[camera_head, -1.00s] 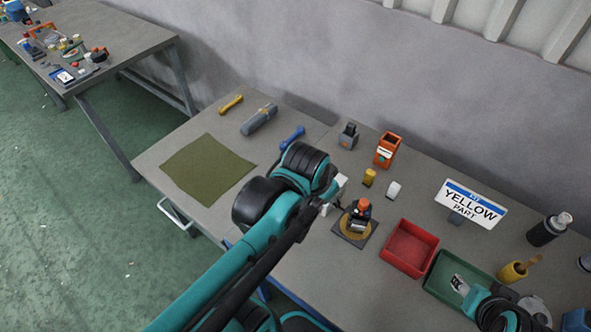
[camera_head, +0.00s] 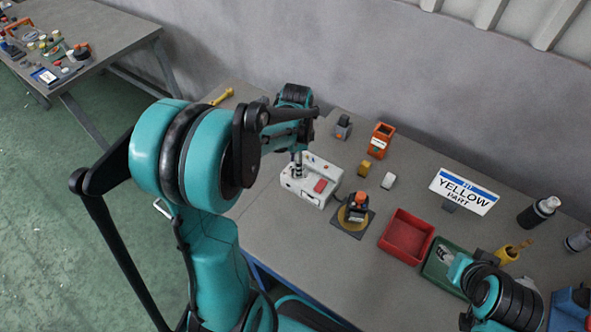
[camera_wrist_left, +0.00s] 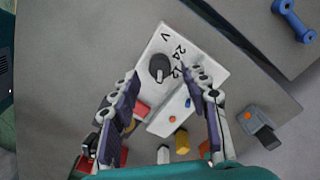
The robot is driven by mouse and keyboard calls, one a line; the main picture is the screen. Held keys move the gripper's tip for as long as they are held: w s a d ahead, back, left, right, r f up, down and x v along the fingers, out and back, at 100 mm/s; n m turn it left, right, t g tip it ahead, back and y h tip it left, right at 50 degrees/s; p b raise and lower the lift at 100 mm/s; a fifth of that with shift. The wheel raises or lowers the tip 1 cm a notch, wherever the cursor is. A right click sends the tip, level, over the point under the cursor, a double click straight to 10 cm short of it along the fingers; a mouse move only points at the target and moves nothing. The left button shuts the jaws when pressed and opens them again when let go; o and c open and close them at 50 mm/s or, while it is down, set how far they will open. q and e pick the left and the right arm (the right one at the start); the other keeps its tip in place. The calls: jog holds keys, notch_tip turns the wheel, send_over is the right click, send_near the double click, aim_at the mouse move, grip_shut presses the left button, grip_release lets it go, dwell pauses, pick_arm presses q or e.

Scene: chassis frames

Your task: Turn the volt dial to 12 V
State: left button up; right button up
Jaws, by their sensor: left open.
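The white volt box (camera_head: 304,190) stands on the bench, left of a small dark device. In the left wrist view its top (camera_wrist_left: 190,60) carries the marks V, 24 and, partly covered, 12. The dark round volt dial (camera_wrist_left: 160,68) is on this face; I cannot tell which mark it points to. My left gripper (camera_wrist_left: 167,80) is open, with its two fingers apart on either side of the box in that view and nothing between them gripped. In the head view its wrist is above the box's left part. My right arm is at the lower right; its fingers are not clear.
A dark device with an orange top (camera_head: 357,201) stands close right of the box. A red tray (camera_head: 407,256), green tray (camera_head: 437,275) and YELLOW PART sign (camera_head: 464,190) are further right. Yellow and white blocks, an orange bin (camera_head: 381,140) and grey holder (camera_head: 342,127) stand behind.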

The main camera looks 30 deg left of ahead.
pick_arm(q)
jog(key=shift+f+b, duration=0.3)
jog(key=shift+f, duration=1.2)
grip_shut()
jog(key=shift+n, duration=0.4)
jog(key=n, duration=0.5)
jog(key=shift+n, duration=0.3)
jog(key=n, duration=0.5)
jog(key=shift+b, duration=0.3)
jog(key=shift+n, duration=0.4)
